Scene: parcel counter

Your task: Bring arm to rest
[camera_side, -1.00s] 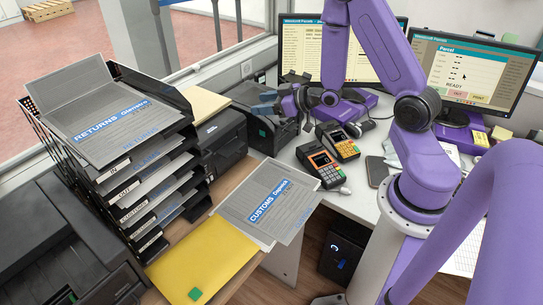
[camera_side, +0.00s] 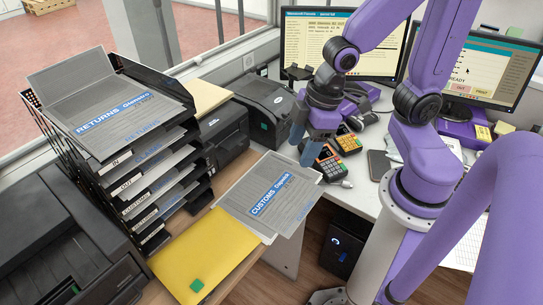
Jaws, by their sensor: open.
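My gripper (camera_side: 306,146) hangs at the end of my purple arm, fingers pointing down. It is open and I see nothing between its fingers. In the picture it lies above and right of the grey CUSTOMS folder (camera_side: 285,180) and overlaps the left edge of a payment terminal (camera_side: 329,166). The CUSTOMS folder lies flat, partly over a yellow envelope (camera_side: 195,255). A grey RETURNS folder (camera_side: 105,90) lies on top of the black letter tray stack (camera_side: 180,184) at the left.
Black printers (camera_side: 225,135) stand behind the tray stack, and another (camera_side: 55,235) is at the lower left. A second terminal (camera_side: 348,141), a phone (camera_side: 378,165) and two monitors (camera_side: 490,75) crowd the white desk. Open air lies above the folder.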

